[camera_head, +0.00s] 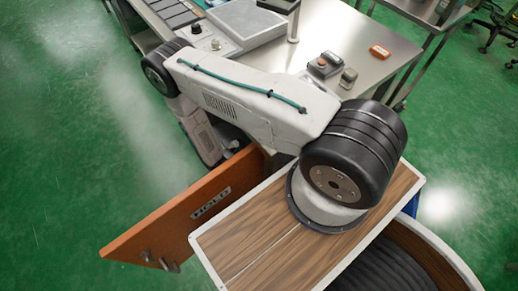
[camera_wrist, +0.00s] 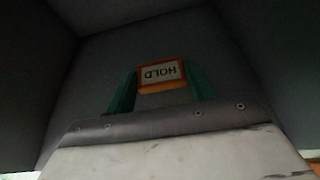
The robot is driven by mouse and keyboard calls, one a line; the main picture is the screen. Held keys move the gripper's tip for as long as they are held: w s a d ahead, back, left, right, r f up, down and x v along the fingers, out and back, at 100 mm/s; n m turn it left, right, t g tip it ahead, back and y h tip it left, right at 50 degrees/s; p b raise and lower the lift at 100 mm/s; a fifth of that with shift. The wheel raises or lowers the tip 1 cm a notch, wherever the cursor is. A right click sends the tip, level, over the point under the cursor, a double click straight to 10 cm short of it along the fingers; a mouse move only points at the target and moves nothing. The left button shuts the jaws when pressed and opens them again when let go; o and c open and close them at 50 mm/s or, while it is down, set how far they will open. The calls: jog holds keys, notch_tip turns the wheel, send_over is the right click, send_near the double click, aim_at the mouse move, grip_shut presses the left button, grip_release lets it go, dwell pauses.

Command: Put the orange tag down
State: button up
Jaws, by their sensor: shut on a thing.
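The orange tag (camera_wrist: 147,86) shows in the wrist view as a small orange-framed plate with a pale face reading HOLD, upside down in the picture. My gripper (camera_wrist: 161,90) has its two green fingers on either side of the tag and is shut on it. The tag is inside a dark grey, box-like space, with walls at left, right and ahead. I cannot tell whether the tag touches any surface. In the head view my gripper and the tag are hidden behind my arm and the wood-topped cabinet.
A wood-topped cabinet (camera_head: 250,240) stands below my arm, with a brown door (camera_head: 190,205) swung open at left. A steel table (camera_head: 340,35) behind carries a small orange item (camera_head: 380,51), small grey devices (camera_head: 325,64) and a control panel (camera_head: 207,38). A dark coil (camera_head: 385,268) lies at lower right.

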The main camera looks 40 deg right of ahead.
jog(key=shift+f, duration=3.15)
jog(key=o, duration=1)
jog(key=shift+f, duration=0.15)
jog(key=shift+r, duration=0.2)
jog(key=v, duration=1.2)
jog(key=shift+f, duration=0.1)
